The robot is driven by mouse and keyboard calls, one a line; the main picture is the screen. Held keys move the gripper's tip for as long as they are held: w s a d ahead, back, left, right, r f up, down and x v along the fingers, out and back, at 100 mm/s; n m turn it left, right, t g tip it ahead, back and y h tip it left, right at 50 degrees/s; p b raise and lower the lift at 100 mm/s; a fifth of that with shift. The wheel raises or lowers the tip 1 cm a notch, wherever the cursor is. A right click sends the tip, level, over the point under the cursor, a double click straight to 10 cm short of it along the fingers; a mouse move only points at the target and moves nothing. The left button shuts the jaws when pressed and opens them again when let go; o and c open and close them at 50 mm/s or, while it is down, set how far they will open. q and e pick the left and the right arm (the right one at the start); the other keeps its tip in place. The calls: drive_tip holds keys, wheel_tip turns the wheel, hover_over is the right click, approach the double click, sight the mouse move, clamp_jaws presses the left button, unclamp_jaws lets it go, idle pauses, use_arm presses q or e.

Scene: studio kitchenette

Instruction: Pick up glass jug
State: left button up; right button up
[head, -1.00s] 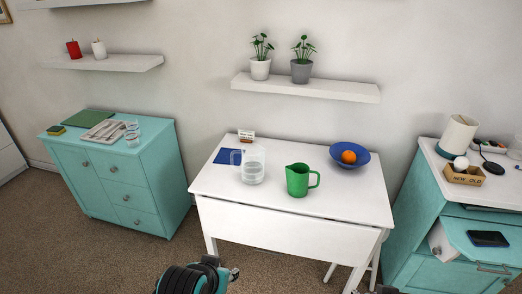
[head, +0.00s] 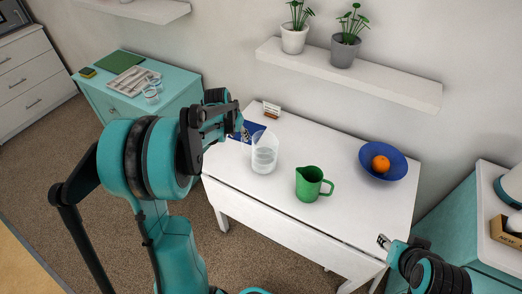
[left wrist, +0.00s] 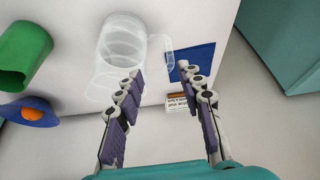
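The clear glass jug (head: 264,158) stands upright on the white table (head: 285,215), left of a green pitcher (head: 309,184). In the left wrist view the jug (left wrist: 121,45) is at the upper left, its handle (left wrist: 167,52) towards the fingers. My left gripper (left wrist: 160,73) is open and empty, its fingertips apart close to the handle side; contact cannot be told. In the head view my left gripper (head: 243,132) is just left of the jug. My right gripper (head: 388,243) is low at the table's right front corner; its opening is unclear.
A blue bowl (head: 398,164) with an orange (head: 381,164) is at the table's right. A blue mat (head: 255,129) and small sign (head: 271,109) lie behind the jug. A shelf with potted plants (head: 350,75) hangs above. Teal cabinets flank the table.

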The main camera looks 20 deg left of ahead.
sight(242, 143)
use_arm(q)
drive_tip(key=w+f, duration=0.1)
drive_tip(key=f, duration=0.1)
drive_tip(key=w+a+f+b, duration=0.1)
drive_tip(key=f, duration=0.1)
drive_tip(key=w+a+f, duration=0.1)
drive_tip(key=f, duration=0.1)
drive_tip(key=shift+f+b, duration=0.3)
drive_tip(key=b+x, duration=0.2)
drive_tip(key=x, duration=0.4)
drive_tip(key=shift+w+d+f, duration=0.1)
drive_tip(key=shift+w+f, duration=0.05)
drive_tip(key=shift+f, duration=0.05)
drive_tip(key=shift+r, duration=0.1)
clamp_jaws()
